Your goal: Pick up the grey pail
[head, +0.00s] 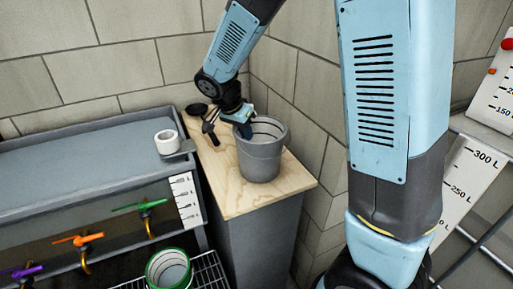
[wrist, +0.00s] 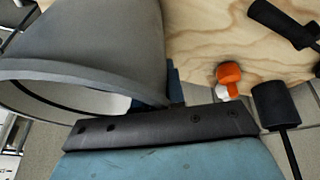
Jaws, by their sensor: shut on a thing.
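The grey pail (head: 262,160) is a tapered bucket with dark lines inside, upright on or just above the wooden top at the head view's centre. I cannot tell whether its base touches the wood. My gripper (head: 244,128) comes down from behind at the left of its rim and is shut on the pail's wall, one finger showing inside the mouth. In the wrist view the pail (wrist: 90,40) fills the upper left, its rim against my gripper (wrist: 173,92). The finger on the far side is mostly hidden.
The wooden top (head: 230,200) sits in a corner between block walls. A grey sink unit (head: 80,140) with a white tape roll (head: 168,142) and coloured valves stands left. A green-rimmed bucket (head: 168,268) is below. An orange-and-white object (wrist: 228,80) lies near the pail in the wrist view.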

